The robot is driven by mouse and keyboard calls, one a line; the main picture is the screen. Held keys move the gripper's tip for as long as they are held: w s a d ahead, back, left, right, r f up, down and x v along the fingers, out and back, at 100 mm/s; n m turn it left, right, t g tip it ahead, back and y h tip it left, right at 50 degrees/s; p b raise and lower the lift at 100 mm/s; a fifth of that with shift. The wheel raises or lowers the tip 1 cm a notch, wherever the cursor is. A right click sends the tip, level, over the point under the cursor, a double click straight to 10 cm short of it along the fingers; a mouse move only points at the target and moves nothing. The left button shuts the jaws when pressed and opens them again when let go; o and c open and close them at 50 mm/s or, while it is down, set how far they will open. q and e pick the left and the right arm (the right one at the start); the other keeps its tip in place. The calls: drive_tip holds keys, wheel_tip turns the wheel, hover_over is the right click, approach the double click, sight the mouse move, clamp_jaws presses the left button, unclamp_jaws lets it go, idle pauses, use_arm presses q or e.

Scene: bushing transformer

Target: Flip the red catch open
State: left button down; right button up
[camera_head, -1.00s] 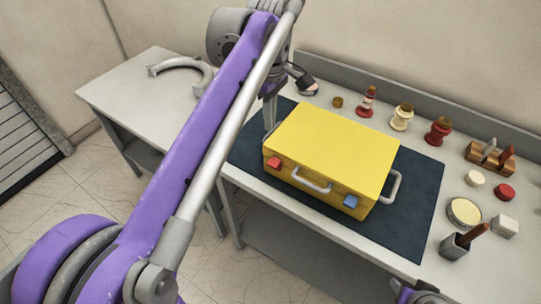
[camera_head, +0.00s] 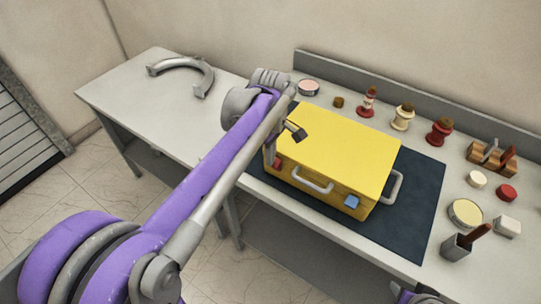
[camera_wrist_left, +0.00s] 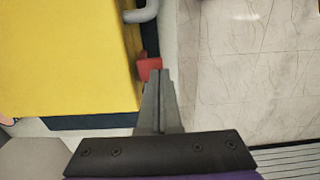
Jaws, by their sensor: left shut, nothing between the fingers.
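A yellow case (camera_head: 340,145) stands shut on a dark mat. Its red catch (camera_head: 277,164) is on the left of the front face, partly hidden by my left gripper (camera_head: 269,160). In the left wrist view the red catch (camera_wrist_left: 149,67) sticks out from the case's front edge, just beside the fingertips of my left gripper (camera_wrist_left: 160,74). The fingers are shut together with nothing between them. I cannot tell whether they touch the catch. A blue catch (camera_head: 351,202) is on the right of the front face.
A grey handle (camera_head: 313,184) sits between the catches, and another handle (camera_head: 396,187) is on the right side. The dark mat (camera_head: 415,205) lies on a grey bench. Several bushings and small parts stand along the back and right. A curved grey part (camera_head: 190,66) lies at the left.

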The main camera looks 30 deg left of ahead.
use_arm(q)
drive_tip(key=shift+s, duration=0.1)
idle(0.3)
drive_tip(key=shift+s+t, duration=0.2)
drive_tip(key=shift+t, duration=0.2)
drive_tip(key=shift+s+f, duration=0.15)
drive_tip(key=s+f+t, duration=0.1)
drive_tip(key=t, duration=0.1)
drive_tip(key=s+t, duration=0.1)
drive_tip(key=t, duration=0.1)
drive_tip(key=s+f+t, duration=0.1)
drive_tip(key=t, duration=0.1)
drive_tip(key=shift+a+f+b, duration=0.15)
drive_tip(key=shift+f+b, duration=0.15)
drive_tip(key=shift+w, duration=0.1)
